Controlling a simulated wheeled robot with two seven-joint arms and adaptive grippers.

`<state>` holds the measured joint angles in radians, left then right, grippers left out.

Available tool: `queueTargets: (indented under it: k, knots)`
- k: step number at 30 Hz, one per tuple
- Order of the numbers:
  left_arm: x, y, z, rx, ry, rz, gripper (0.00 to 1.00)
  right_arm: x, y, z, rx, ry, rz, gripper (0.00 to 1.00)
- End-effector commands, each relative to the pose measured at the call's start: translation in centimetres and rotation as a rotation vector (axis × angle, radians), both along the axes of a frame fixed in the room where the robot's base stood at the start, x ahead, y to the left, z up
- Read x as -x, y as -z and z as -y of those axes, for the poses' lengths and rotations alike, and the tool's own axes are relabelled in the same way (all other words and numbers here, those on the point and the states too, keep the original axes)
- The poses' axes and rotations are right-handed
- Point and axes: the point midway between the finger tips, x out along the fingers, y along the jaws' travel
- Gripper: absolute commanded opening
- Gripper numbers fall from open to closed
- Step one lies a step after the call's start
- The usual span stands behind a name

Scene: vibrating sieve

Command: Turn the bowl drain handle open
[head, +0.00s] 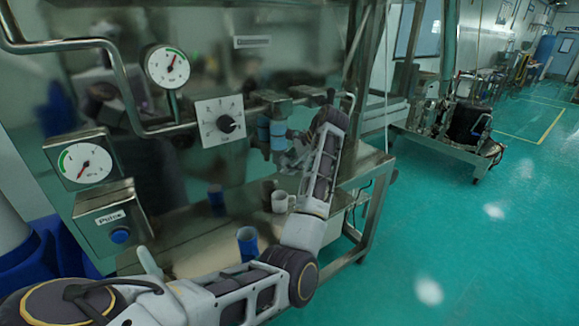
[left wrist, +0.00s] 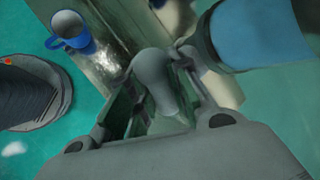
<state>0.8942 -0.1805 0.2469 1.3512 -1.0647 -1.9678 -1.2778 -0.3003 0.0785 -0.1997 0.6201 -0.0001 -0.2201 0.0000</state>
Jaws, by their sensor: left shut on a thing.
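In the left wrist view a grey, rounded handle (left wrist: 153,72) stands between the two fingers of my left gripper (left wrist: 155,95), which is shut on it. A blue cylindrical fitting (left wrist: 250,35) is close by at the upper right. In the head view my left gripper (head: 285,158) is at the blue fitting (head: 270,132) under the steel pipework, in front of the machine. The handle is hard to make out there, largely hidden by the gripper. I cannot tell how far it is turned. My right gripper is not in view.
Below the gripper, a steel shelf (head: 185,245) holds a white mug (head: 281,203) and blue cups (head: 247,243). To the left are gauges (head: 167,66), a dial panel (head: 220,121) and a button box (head: 113,220). The green floor (head: 450,240) at the right is open.

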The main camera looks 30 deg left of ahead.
Motion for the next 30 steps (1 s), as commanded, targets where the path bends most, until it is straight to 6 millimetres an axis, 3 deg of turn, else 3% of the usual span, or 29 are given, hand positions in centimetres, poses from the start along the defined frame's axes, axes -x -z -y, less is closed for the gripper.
queueTargets:
  k: [30]
  knots:
    - [-0.20,-0.14,0.17,-0.197,0.002,-0.481,0.00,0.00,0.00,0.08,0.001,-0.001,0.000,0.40]
